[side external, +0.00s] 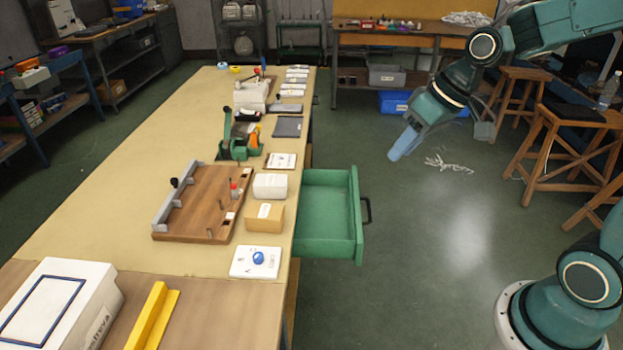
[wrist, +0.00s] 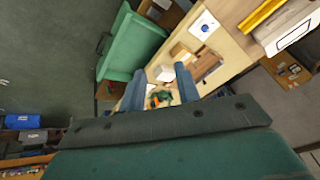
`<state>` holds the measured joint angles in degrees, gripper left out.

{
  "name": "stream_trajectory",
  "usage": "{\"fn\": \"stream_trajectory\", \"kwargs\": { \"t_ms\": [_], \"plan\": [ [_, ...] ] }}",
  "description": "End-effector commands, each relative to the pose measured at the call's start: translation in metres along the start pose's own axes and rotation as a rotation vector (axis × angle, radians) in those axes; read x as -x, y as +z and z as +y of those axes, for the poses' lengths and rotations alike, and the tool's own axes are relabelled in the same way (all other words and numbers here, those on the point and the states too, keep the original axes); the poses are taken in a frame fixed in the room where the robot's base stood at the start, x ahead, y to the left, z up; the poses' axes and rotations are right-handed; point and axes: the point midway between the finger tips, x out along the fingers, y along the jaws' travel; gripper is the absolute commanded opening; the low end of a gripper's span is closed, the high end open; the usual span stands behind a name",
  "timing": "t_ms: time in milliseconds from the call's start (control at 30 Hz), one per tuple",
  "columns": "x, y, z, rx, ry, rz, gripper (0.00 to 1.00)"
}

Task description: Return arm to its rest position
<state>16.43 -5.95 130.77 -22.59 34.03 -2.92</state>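My gripper (side external: 401,146) hangs in the air over the open floor, right of the long bench and beyond the green drawer in the side external view. Its blue fingers point down and to the left, well clear of the bench. In the wrist view my gripper (wrist: 160,82) shows two blue fingers spread apart, with only distant bench items visible in the gap. It is open and holds nothing. My arm is raised at the upper right of the side external view.
The green drawer (side external: 326,218) stands pulled out from the bench (side external: 120,225); it also shows in the wrist view (wrist: 128,48). A wooden board fixture (side external: 203,203) and small boxes lie on the bench. Wooden stools (side external: 572,122) stand at right.

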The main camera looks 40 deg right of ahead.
Motion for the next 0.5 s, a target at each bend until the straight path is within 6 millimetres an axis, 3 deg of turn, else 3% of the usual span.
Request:
{"fn": "stream_trajectory", "kwargs": {
  "t_ms": [500],
  "plan": [
    [0.072, 0.071, -0.03, 0.035, 0.159, 0.043, 0.32]
  ]
}}
